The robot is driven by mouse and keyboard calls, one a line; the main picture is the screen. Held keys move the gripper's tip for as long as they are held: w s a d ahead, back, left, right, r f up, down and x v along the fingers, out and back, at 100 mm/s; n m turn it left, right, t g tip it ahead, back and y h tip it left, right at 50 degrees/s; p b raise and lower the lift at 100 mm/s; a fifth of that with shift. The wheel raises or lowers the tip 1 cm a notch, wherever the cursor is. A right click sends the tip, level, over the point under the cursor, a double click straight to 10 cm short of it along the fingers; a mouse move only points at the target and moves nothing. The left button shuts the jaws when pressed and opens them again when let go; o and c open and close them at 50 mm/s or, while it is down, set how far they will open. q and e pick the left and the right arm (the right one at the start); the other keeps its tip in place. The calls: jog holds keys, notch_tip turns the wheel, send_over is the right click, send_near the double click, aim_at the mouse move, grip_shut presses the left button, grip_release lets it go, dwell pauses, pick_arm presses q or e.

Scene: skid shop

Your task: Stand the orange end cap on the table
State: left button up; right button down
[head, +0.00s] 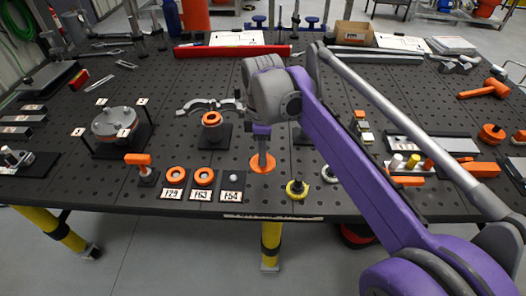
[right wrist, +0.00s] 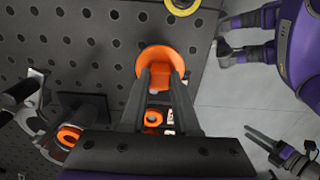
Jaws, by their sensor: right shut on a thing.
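The orange end cap (head: 262,166) is a round disc with a raised middle part, held low over the front middle of the dark perforated table (head: 215,215). My right gripper (head: 263,152) points down and is shut on it. In the right wrist view the cap (right wrist: 152,57) shows between and beyond the fingertips (right wrist: 160,72), its flange wider than the fingers. I cannot tell whether its underside touches the table. My left gripper (right wrist: 262,142) shows only in the right wrist view, at the lower right, away from the table, with its fingers apart and empty.
Left of the cap are labelled plates (head: 202,195), two with orange rings, and a black stand with an orange-topped part (head: 211,119). The table's front edge is near. Bare table lies around the cap.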

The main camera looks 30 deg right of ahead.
jog(key=shift+s+d+f, duration=0.15)
jog(key=shift+s+f, duration=0.1)
jog(key=shift+s, duration=0.3)
jog(key=shift+w+f+b, duration=0.4)
jog(key=shift+f+b, duration=0.35)
notch_tip(320, 180, down, 2)
jog(key=shift+s+f+b, duration=0.15)
jog(key=shift+b, duration=0.9)
jog(key=shift+r, duration=0.2)
pick_arm(q)
jog(key=f, duration=0.2)
jog(key=s+f, duration=0.1)
jog(key=shift+d+f, duration=0.1)
jog(key=shift+f, duration=0.25)
jog(key=shift+s, duration=0.1)
pick_arm(e)
jog(key=shift+f, duration=0.45)
pick_arm(q)
jog(key=shift+r+p, duration=0.15)
jog(key=shift+p, duration=0.15)
jog(key=shift+f+b, duration=0.65)
jog(key=shift+f, duration=0.05)
pick_arm(e)
jog(key=shift+f, duration=1.5)
